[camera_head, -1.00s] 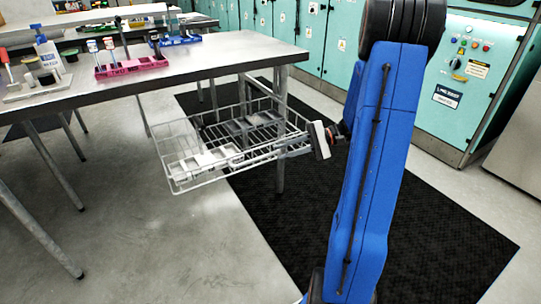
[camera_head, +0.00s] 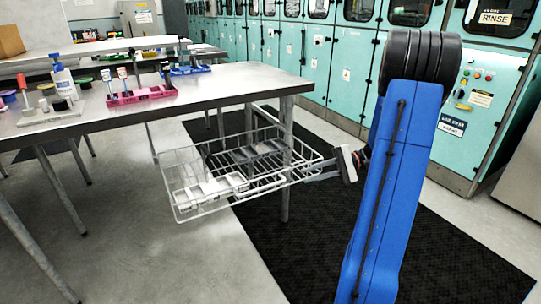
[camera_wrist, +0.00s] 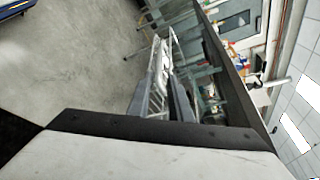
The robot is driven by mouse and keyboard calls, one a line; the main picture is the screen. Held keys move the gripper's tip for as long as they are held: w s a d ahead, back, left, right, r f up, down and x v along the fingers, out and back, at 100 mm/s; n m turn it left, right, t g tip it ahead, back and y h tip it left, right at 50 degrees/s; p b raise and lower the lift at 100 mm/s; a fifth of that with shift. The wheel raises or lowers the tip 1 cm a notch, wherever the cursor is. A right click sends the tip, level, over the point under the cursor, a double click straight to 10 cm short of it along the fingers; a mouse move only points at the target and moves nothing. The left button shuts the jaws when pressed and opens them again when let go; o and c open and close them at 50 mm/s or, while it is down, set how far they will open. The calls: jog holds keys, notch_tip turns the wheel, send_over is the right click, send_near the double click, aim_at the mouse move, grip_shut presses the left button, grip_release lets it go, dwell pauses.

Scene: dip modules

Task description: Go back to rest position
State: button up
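A wire basket (camera_head: 176,210) hangs in the air beside the near corner of the steel table. White pieces (camera_head: 215,186) and dark grey pieces (camera_head: 255,150) lie in it. My gripper (camera_head: 325,175) is at the basket's right end and appears shut on its rim; the exact grip is too small to tell. In the wrist view, my gripper (camera_wrist: 165,95) shows its grey fingers close together, with pale wire parts of the basket just beyond them. My blue arm stands upright at the right.
The steel table (camera_head: 230,85) carries a pink rack (camera_head: 140,97), a blue rack (camera_head: 190,70) and a bottle stand (camera_head: 50,115). A table leg (camera_head: 286,205) stands close to the basket. Teal cabinets (camera_head: 320,60) line the back. A black mat (camera_head: 400,260) covers clear floor.

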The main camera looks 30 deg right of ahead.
jog(key=s+a+r+n+g+h, duration=0.1)
jog(key=s+a+n+g+h, duration=0.2)
jog(key=a, duration=0.5)
jog(key=s+a+r+n+g+h, duration=0.1)
jog(key=s+a+g+h, duration=0.15)
jog(key=s+a, duration=0.4)
jog(key=s+a+r+n+t+h, duration=0.3)
jog(key=s+a+n+t+h, duration=0.2)
jog(key=s+h, duration=0.4)
jog(key=shift+s+a+n, duration=0.6)
jog(key=shift+s+a, duration=0.2)
jog(key=shift+s, duration=0.25)
